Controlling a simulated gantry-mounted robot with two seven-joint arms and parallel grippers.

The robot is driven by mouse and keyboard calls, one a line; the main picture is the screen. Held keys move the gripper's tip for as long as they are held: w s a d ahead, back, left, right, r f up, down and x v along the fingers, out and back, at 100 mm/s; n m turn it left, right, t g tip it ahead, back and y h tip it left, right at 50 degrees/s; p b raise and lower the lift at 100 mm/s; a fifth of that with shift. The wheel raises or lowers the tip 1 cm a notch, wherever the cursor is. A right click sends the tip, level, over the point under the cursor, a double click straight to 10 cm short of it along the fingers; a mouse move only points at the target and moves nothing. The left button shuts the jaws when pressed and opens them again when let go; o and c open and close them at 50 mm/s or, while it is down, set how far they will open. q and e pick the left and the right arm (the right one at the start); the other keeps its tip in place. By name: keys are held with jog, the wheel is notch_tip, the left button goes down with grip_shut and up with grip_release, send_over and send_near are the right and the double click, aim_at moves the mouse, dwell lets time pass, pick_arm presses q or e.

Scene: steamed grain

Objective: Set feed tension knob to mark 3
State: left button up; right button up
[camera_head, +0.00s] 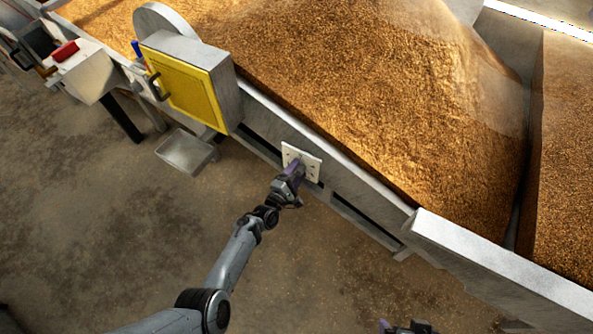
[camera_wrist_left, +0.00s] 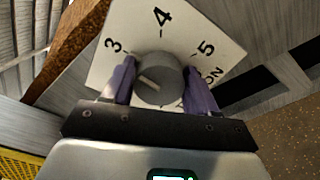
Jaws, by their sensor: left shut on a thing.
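The feed tension knob (camera_wrist_left: 160,80) is a round grey knob on a white dial plate (camera_wrist_left: 185,22) marked 3, 4 and 5, with part of a word at the lower right. A pale pointer line on the knob's face slants toward the upper left, on the side of the 3; whether it lines up with that mark is unclear. My left gripper (camera_head: 293,168) has its purple fingers on both sides of the knob and is shut on it. In the head view the plate (camera_head: 312,161) shows on the trough's side, and the gripper hides the knob. My right gripper (camera_head: 405,328) is barely in view at the bottom edge.
A long metal trough (camera_head: 375,190) full of brown grain runs diagonally. A yellow-fronted box (camera_head: 187,88) stands left of the plate, above a grey tray (camera_head: 186,152). A red object (camera_head: 65,51) lies at the far left. The floor in front is open.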

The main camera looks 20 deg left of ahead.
pick_arm(q)
jog(key=shift+n, duration=0.5)
jog(key=o, duration=1)
jog(key=shift+s+a+r+p, duration=0.1)
jog(key=shift+s+a+p, duration=0.05)
jog(key=shift+s+p, duration=0.45)
jog(key=shift+s+a+p, duration=0.3)
jog(key=shift+s+p, duration=0.35)
jog(key=shift+s, duration=0.95)
jog(key=shift+s+a+p, duration=0.25)
jog(key=shift+s+p, duration=0.4)
jog(key=shift+s, duration=0.9)
jog(key=shift+s+a+p, duration=0.3)
jog(key=shift+s+p, duration=0.35)
jog(key=shift+s, duration=0.95)
